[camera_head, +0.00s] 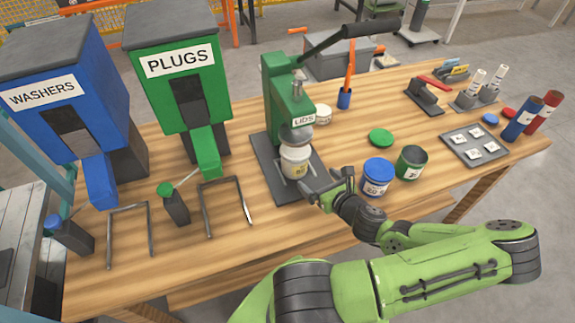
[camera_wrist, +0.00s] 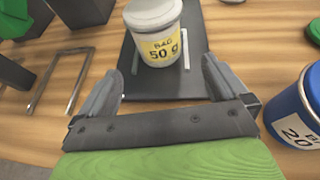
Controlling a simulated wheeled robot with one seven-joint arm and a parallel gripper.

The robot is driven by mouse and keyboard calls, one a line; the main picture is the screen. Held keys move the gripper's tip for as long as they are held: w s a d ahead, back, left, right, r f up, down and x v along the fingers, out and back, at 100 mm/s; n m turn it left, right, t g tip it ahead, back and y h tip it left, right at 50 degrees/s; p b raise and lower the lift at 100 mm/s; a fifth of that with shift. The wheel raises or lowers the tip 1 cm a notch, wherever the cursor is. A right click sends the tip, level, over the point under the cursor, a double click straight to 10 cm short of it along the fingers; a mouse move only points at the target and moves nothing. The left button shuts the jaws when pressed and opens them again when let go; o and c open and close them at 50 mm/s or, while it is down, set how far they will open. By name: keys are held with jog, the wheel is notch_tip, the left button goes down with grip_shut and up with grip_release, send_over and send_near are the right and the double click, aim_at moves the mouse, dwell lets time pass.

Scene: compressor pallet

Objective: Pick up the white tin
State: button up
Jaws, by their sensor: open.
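The white tin (camera_head: 295,161) stands upright on the dark base plate of the green LIDS press, under the press head. Its top is close under the round press head, and I cannot tell whether they touch. In the wrist view the white tin (camera_wrist: 155,38) has a pale lid and a yellow label reading "BAG 50 g". My gripper (camera_head: 330,190) is open and empty in front of the press. In the wrist view its two fingers (camera_wrist: 160,85) are spread apart, short of the tin, which lies beyond them and roughly between them.
A blue tin (camera_head: 377,177) stands close right of my gripper, with a green tin (camera_head: 411,162) beyond it. The LIDS press (camera_head: 286,100) rises over the white tin. Metal frames (camera_head: 226,205) and the PLUGS dispenser (camera_head: 178,65) stand to the left.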

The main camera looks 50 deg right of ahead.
aim_at(302, 169)
jog(key=f+b, duration=0.1)
jog(key=w+d+f+b, duration=0.1)
jog(key=shift+w+b, duration=0.3)
jog(key=shift+b, duration=0.1)
jog(key=w+b, duration=0.1)
jog(key=b, duration=0.3)
jog(key=shift+w+d+f, duration=0.1)
jog(key=shift+w+f, duration=0.15)
jog(key=shift+w, duration=0.1)
jog(key=shift+w+d+f+b, duration=0.1)
jog(key=shift+w+f+b, duration=0.45)
jog(key=shift+b, duration=0.2)
jog(key=shift+w+d+b, duration=0.15)
jog(key=shift+w+b, duration=0.15)
jog(key=shift+b, duration=0.1)
jog(key=shift+w+d+r+b, duration=0.15)
jog(key=shift+w+d+b, duration=0.1)
jog(key=shift+b, duration=0.2)
jog(key=x, duration=0.5)
jog(key=b+x, duration=0.1)
jog(key=x, duration=0.1)
jog(key=shift+w+r, duration=0.15)
jog(key=shift+w, duration=0.4)
jog(key=shift+r, duration=0.1)
jog(key=c, duration=0.8)
